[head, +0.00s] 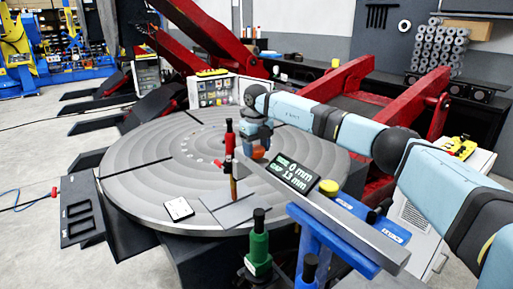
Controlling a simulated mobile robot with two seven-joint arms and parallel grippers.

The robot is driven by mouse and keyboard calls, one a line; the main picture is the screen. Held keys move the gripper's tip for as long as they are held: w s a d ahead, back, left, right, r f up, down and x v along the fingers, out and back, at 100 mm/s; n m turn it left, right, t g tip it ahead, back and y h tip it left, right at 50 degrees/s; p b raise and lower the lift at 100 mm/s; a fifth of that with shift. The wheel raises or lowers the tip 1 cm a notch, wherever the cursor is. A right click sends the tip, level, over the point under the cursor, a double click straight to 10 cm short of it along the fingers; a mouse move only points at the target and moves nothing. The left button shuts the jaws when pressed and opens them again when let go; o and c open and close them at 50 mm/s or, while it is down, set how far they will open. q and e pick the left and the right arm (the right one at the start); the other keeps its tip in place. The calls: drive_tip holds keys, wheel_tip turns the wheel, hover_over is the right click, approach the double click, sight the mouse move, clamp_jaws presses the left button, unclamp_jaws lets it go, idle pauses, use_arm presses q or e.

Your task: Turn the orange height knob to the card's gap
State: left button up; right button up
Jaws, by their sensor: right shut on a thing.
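The orange height knob (258,152) sits at the far end of the grey beam, just beyond the readout, and is partly hidden by my right gripper. My right gripper (256,146) reaches down from above and is shut on it. The dark readout (292,174) on the beam shows green-white text: the upper line reads 0 mm and the lower appears to read GAP 13 mm. A small white card (179,208) lies on the round grey table; its print is too small to read. My left gripper is out of view.
The round grey table (130,185) fills the middle. A red-and-black upright tool (230,145) stands over grey plates (238,212). The grey beam (355,232) rests on a blue stand (335,245), with a yellow knob (329,187) on top. A green clamp (258,252) stands in front.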

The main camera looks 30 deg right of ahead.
sight(257, 148)
drive_tip(key=shift+m, duration=1.3)
drive_tip(key=o, duration=0.9)
drive_tip(key=shift+o, duration=0.2)
wheel_tip(257, 148, up, 14)
drive_tip(key=b, duration=0.2)
